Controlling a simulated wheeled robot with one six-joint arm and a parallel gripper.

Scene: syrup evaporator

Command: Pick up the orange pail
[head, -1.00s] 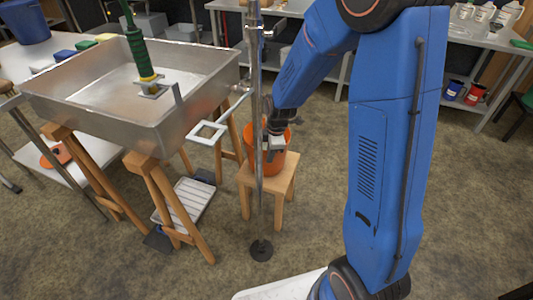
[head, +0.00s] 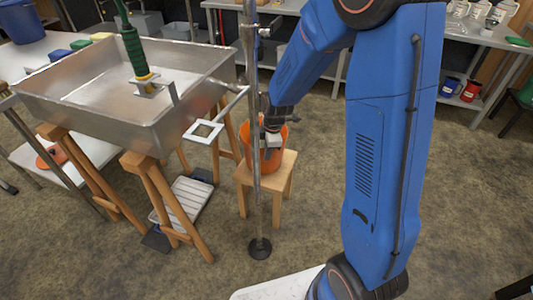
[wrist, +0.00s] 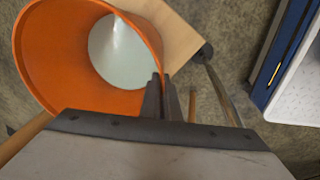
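The orange pail (head: 252,148) stands upright on a small wooden stool (head: 281,174), partly behind a thin metal pole. In the wrist view the open pail (wrist: 60,85) fills the upper left, with a pale round area at its bottom. My gripper (wrist: 161,82) is at the pail's near right rim. Its two dark fingers are close together, with the pail wall between them. In the head view my gripper (head: 270,142) reaches down at the pail, and the pole hides part of it. I cannot tell whether the pail's base touches the stool.
The metal pole (head: 256,200) stands on a round foot in front of the stool. A large metal evaporator pan (head: 80,110) on wooden trestles is to the left. A ribbed pale tray (head: 188,203) lies on the floor below it. A bench stands behind. The floor right of the stool is open.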

